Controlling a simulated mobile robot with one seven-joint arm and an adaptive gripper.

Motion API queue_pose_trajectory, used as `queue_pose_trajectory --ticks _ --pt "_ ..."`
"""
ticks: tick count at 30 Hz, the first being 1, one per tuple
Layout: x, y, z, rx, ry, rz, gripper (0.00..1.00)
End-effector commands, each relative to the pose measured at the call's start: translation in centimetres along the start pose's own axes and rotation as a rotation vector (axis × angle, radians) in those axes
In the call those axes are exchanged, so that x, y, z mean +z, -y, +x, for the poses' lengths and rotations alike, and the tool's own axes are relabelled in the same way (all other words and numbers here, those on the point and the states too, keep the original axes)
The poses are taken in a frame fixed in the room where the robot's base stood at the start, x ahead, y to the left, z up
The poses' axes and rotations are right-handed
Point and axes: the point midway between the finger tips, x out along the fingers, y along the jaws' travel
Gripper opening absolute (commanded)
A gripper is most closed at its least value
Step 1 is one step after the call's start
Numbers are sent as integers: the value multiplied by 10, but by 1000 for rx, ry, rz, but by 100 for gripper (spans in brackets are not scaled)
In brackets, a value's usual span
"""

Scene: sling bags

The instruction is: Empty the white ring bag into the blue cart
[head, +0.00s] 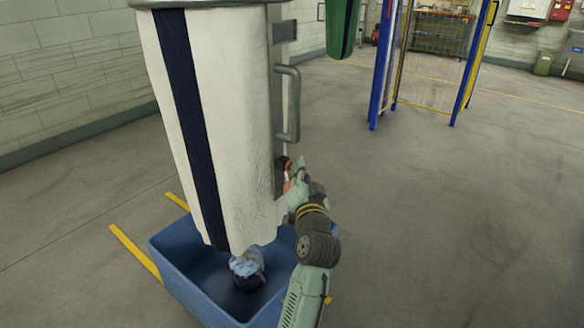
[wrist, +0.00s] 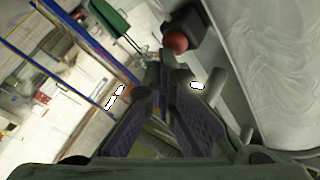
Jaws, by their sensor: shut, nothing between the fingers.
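The white bag (head: 235,120) with a dark blue stripe hangs upright from a grey ring frame over the blue cart (head: 190,290). A pale blue and dark cloth bundle (head: 247,270) shows below the bag's lower end, inside the cart. A grey plate with a handle (head: 290,105) runs down the bag's right side. A red button (head: 284,162) sits low on it, and also shows in the wrist view (wrist: 176,41). My gripper (head: 294,170) is shut and empty, its tips close to the button. I cannot tell whether they touch. My arm hides the cart's right part.
A green bag (head: 342,28) hangs behind at the top. A blue and yellow frame (head: 430,60) stands at the back right. A green bin (head: 543,63) is by the far wall. The floor to the right is clear; yellow lines mark the floor left of the cart.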

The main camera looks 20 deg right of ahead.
Motion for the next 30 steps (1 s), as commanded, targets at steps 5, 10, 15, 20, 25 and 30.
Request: queue_pose_trajectory --ticks 5,10,15,20,25,30 --pt "-4 -5 -7 0 1 -1 0" --pt "-7 -8 -12 0 2 0 0" --pt "-8 -8 -12 -1 2 0 0" --pt "-9 -10 -14 0 0 0 0" --pt "-17 -18 -24 1 -2 0 0" --pt "-26 -27 -36 2 -2 -1 0"
